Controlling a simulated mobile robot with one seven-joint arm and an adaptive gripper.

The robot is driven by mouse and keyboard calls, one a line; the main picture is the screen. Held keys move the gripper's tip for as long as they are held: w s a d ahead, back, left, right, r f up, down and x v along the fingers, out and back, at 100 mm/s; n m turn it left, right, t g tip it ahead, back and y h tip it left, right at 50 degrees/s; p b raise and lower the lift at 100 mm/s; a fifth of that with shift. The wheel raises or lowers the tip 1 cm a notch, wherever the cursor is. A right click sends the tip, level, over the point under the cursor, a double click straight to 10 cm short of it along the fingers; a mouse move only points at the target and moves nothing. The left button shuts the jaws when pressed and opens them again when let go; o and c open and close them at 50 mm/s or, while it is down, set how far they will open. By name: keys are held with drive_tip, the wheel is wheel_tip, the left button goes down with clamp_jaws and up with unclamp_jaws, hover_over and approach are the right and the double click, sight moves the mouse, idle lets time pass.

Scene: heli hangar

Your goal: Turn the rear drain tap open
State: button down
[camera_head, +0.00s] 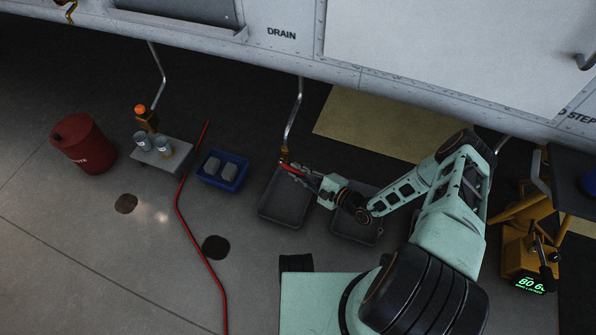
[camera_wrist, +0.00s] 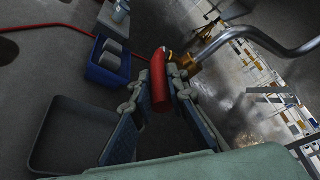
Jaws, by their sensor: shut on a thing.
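The drain tap (camera_head: 284,157) is a brass fitting at the lower end of a bent metal pipe (camera_head: 293,115) that hangs from the aircraft's belly. Its red handle (camera_head: 291,169) points down to the right in the head view. In the wrist view the red handle (camera_wrist: 159,78) stands between my two fingers, beside the brass body (camera_wrist: 187,62). My gripper (camera_head: 303,174) is shut on the red handle, and it also shows in the wrist view (camera_wrist: 155,95). The fingers cover part of the handle's sides.
A dark tray (camera_head: 268,212) lies below the tap, with another tray (camera_head: 345,232) under my arm. A blue bin (camera_head: 209,180), grey stand with cans (camera_head: 180,160), red hose (camera_head: 180,205) and red waste can (camera_head: 84,146) are leftward. A yellow jack (camera_head: 520,255) stands right.

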drive_tip(key=f+m+t+y+b, duration=0.1)
drive_tip(key=y+b, duration=0.1)
drive_tip(key=b, duration=0.1)
drive_tip(key=f+t+y+b, duration=0.2)
drive_tip(key=b, duration=0.2)
drive_tip(key=shift+w+a+f+m, duration=0.1)
drive_tip(key=shift+w+a+m, duration=0.1)
drive_tip(key=shift+a+m, duration=0.2)
idle(0.3)
drive_tip(key=shift+w+t, duration=0.1)
drive_tip(key=shift+t, duration=0.2)
drive_tip(key=c, duration=1.9)
unclamp_jaws()
drive_tip(key=shift+d+f, duration=0.1)
drive_tip(key=shift+v, duration=3.7)
